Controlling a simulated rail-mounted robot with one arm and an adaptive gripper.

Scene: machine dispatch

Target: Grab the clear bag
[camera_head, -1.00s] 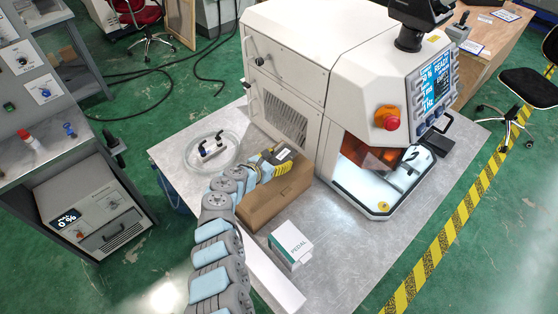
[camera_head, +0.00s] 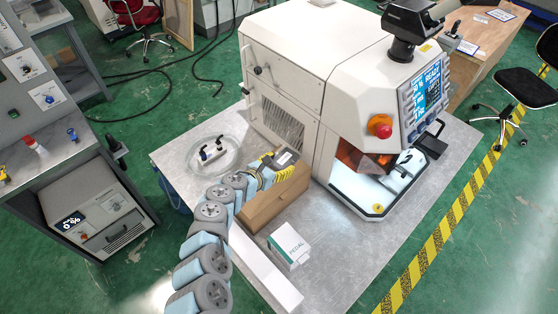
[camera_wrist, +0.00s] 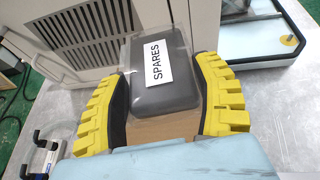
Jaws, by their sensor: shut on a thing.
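The clear bag (camera_wrist: 128,58) has a dark grey block inside and a white label reading SPARES. In the wrist view it lies between the two yellow ribbed fingers of my gripper (camera_wrist: 162,98), which is shut on it. In the head view the bag (camera_head: 286,158) shows small at the end of my gripper (camera_head: 272,168), over the brown cardboard box (camera_head: 275,200). The box also shows below the bag in the wrist view (camera_wrist: 165,128). I cannot tell whether the bag touches the box.
The white machine (camera_head: 290,55) stands close behind the box. A white PEDAL carton (camera_head: 289,246) stands in front of it. The metal table (camera_head: 345,260) is bare at the front right.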

